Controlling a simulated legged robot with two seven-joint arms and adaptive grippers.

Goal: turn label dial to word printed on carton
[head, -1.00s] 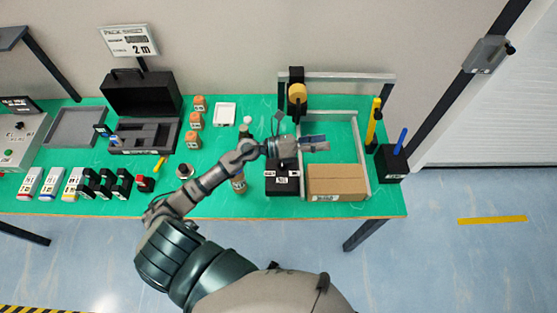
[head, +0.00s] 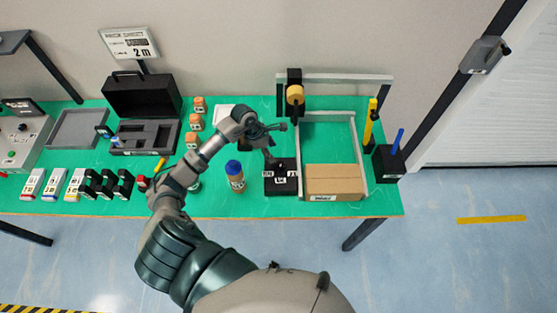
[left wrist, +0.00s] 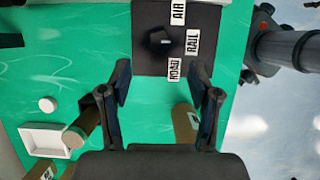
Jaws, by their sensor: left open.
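The label dial (head: 282,187) is a black square box with a dark knob, standing left of the carton on the green table. In the left wrist view its plate (left wrist: 150,62) bears the words AIR, RAIL and ROAD beside the black knob (left wrist: 158,40); I cannot tell which word the knob points to. The brown carton (head: 334,180) lies right of the dial, its front label too small to read. My left gripper (head: 274,143) is open and empty, beyond the dial box and apart from the knob. My right gripper is not in view.
A blue-capped bottle (head: 235,177) stands left of the dial. A grey frame (head: 357,150) surrounds the carton area, with a yellow-and-black device (head: 295,93) behind. A black holder (head: 390,163) stands right. Orange-brown pieces and a white tray (left wrist: 45,139) lie left.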

